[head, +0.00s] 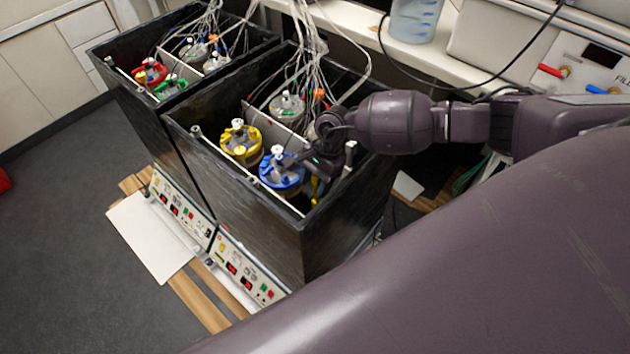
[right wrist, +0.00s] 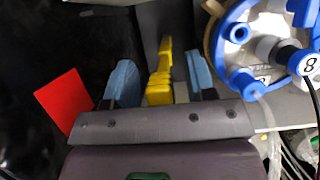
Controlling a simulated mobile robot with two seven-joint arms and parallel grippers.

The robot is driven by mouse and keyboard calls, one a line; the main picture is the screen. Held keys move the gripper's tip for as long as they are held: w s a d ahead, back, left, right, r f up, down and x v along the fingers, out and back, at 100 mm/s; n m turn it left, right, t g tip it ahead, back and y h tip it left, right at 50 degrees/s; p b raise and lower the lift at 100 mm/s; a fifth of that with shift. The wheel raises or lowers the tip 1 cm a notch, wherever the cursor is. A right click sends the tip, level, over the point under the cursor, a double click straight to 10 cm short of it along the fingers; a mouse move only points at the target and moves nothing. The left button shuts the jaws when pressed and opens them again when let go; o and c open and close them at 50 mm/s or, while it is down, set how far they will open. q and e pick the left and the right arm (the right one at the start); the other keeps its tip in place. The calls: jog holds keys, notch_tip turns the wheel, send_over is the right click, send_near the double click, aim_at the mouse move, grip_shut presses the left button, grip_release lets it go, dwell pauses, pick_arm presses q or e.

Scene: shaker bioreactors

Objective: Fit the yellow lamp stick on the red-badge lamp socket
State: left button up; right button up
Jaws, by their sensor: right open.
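The yellow lamp stick (right wrist: 160,78) shows in the right wrist view between the two blue fingertips of my right gripper (right wrist: 161,82). The fingers are open, with a gap on each side of the stick. A red badge (right wrist: 62,100) is on the dark surface left of the fingers. The lamp socket itself cannot be made out for certain. In the head view my right gripper (head: 318,163) reaches into the near black box beside the blue-capped vessel, and a bit of yellow (head: 315,188) shows below it. My left gripper is not in view.
The blue-capped vessel (head: 281,173) is close to the right gripper, and its blue cap (right wrist: 240,80) shows in the right wrist view. A yellow-capped vessel (head: 241,143) stands left of it. The black box's walls (head: 245,195) surround them. Cables (head: 310,45) hang above.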

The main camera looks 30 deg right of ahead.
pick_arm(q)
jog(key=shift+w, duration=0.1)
pick_arm(e)
jog(key=v, duration=0.3)
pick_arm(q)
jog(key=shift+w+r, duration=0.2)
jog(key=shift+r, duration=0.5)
pick_arm(e)
jog(key=v, duration=0.7)
jog(key=shift+r, duration=0.4)
jog(key=shift+w+d, duration=0.1)
